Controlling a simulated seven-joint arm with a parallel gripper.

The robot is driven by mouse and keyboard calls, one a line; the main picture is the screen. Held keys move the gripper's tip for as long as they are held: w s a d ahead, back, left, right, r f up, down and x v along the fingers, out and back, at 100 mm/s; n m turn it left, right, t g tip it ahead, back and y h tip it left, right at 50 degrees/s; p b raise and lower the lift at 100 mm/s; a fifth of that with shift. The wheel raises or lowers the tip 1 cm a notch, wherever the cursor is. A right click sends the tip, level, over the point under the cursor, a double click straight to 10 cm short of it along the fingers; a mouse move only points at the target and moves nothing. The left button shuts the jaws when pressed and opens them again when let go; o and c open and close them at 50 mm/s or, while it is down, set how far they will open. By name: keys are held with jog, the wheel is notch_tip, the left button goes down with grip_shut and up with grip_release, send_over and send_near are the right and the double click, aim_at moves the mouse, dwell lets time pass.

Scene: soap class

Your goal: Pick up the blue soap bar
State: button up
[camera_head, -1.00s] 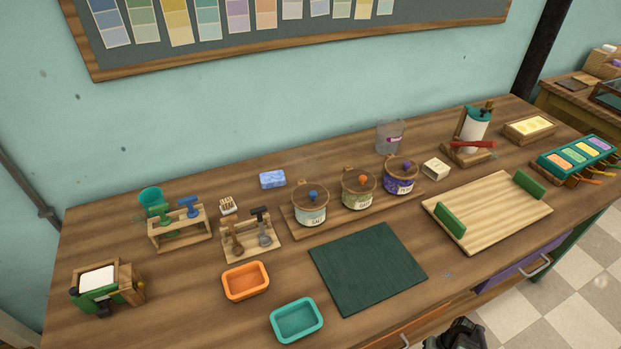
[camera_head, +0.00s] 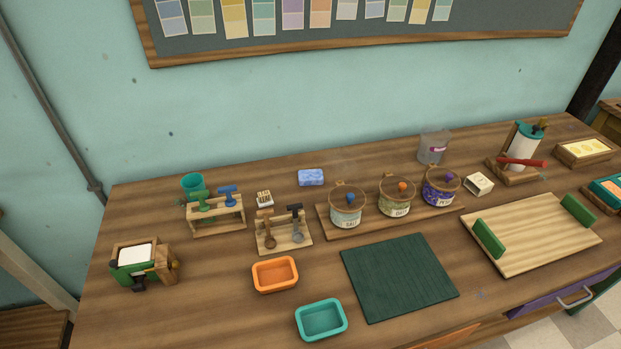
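The blue soap bar (camera_head: 311,177) lies flat on the wooden table near its back edge by the wall. It is pale blue and marbled, left of the jar row and behind the small tool stand. Nothing covers it. My gripper does not show in the current view.
Jars with coloured knobs (camera_head: 347,207) stand on a board just right of the soap. A small brush (camera_head: 265,199) and a tool stand (camera_head: 284,231) are to its left and front. A dark green mat (camera_head: 398,277), orange tray (camera_head: 275,274) and teal tray (camera_head: 321,320) lie nearer.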

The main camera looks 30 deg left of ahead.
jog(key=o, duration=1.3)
